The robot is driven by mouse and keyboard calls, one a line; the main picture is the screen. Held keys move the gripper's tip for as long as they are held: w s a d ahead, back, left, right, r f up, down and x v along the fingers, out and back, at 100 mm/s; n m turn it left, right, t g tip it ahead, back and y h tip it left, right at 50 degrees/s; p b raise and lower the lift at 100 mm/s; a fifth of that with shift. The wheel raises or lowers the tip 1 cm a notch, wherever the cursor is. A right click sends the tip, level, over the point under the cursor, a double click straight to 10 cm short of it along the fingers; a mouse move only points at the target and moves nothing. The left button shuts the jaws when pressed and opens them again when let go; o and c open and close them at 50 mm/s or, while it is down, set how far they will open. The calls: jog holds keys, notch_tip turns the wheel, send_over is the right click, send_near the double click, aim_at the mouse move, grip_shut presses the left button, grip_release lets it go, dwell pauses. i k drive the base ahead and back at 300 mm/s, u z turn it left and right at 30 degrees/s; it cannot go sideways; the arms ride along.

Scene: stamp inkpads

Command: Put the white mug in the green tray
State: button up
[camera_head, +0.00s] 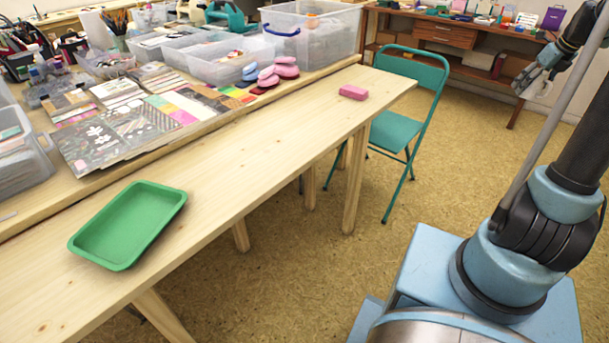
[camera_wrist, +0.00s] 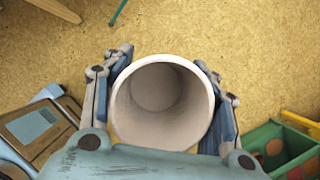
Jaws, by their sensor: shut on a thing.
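The white mug (camera_wrist: 160,100) fills the middle of the wrist view, its open mouth facing the camera and its inside empty. My gripper (camera_wrist: 163,66) is shut on it, with a finger on each side. In the head view my gripper (camera_head: 541,72) is up at the right edge, far from the table; the mug is hard to make out there. The green tray (camera_head: 128,225) lies empty on the near left part of the wooden table, well away from my gripper.
The wooden table (camera_head: 270,150) is bare between the tray and a pink block (camera_head: 353,92). Clear bins, papers and stamps crowd its raised back part. A teal folding chair (camera_head: 405,130) stands beyond it. A green box (camera_wrist: 285,150) is below my gripper. Floor between is open.

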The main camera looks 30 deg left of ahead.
aim_at(140, 226)
jog(key=k, duration=1.65)
jog(key=u, duration=2)
